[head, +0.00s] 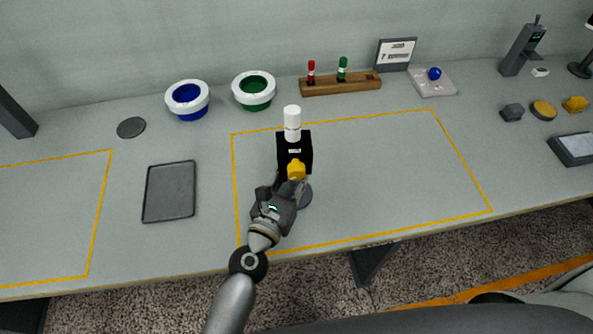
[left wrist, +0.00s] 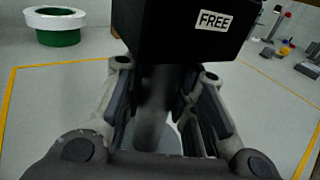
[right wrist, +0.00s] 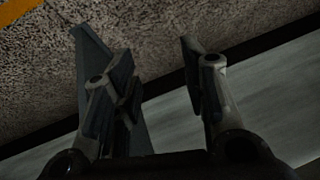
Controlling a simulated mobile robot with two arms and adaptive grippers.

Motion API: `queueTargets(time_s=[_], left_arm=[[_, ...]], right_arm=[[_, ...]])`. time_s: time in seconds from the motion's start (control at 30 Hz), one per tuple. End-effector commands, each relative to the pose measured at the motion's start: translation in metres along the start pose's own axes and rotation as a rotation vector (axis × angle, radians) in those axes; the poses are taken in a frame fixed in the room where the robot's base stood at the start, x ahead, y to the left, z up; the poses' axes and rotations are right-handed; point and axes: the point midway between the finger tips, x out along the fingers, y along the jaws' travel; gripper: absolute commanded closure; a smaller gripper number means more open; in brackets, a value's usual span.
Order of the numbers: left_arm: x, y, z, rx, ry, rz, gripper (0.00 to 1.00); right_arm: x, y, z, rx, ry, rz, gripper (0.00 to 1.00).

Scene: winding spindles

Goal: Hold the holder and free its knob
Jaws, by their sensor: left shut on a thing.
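The holder is a black box (head: 306,141) with a white cylinder (head: 292,117) upright on top and a round grey foot (head: 305,196) below. A yellow knob (head: 296,169) shows on its near side. In the left wrist view, the box (left wrist: 180,30) carries a label reading FREE (left wrist: 213,20). My left gripper (head: 287,188) is below the box, its fingers on either side of the dark post (left wrist: 154,105) and shut on it. My right gripper (right wrist: 160,85) shows only in the right wrist view, open and empty, near the table's edge.
Blue (head: 187,98) and green (head: 254,90) ringed bowls stand behind. A wooden rack (head: 340,84) holds a red and a green spindle. A dark tray (head: 169,192) lies left. The yellow-outlined area right of the holder is clear.

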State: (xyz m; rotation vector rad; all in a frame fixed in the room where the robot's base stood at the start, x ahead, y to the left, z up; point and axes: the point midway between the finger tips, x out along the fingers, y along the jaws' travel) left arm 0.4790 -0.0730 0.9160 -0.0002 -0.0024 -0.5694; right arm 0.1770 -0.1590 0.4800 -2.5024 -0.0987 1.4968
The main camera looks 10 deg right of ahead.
Motion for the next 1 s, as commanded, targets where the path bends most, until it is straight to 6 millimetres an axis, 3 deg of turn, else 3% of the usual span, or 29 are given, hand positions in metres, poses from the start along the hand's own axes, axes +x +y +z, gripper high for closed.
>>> queueTargets(time_s=[0.1, 0.37, 0.57, 0.77, 0.9, 1.0], left_arm=[[-0.001, -0.001, -0.005, -0.001, 0.009, -0.003, 1.00], [-0.002, -0.001, -0.005, -0.001, 0.010, -0.003, 1.00], [-0.002, -0.001, -0.006, -0.001, 0.011, -0.003, 1.00], [-0.002, -0.001, -0.006, -0.001, 0.012, -0.004, 1.00], [-0.002, -0.001, -0.007, -0.001, 0.012, -0.004, 1.00], [-0.002, -0.001, -0.007, -0.001, 0.012, -0.004, 1.00]], right_arm=[[-0.020, -0.038, -0.041, 0.145, 0.147, -0.089, 0.61], [-0.091, -0.107, -0.132, 0.495, 0.432, -0.313, 0.61], [-0.170, -0.139, -0.200, 0.786, 0.625, -0.510, 0.61], [-0.263, -0.161, -0.268, 1.156, 0.781, -0.784, 0.61], [-0.322, -0.187, -0.310, 1.583, 0.749, -1.101, 0.61], [-0.346, -0.200, -0.323, 1.867, 0.645, -1.273, 0.61]])
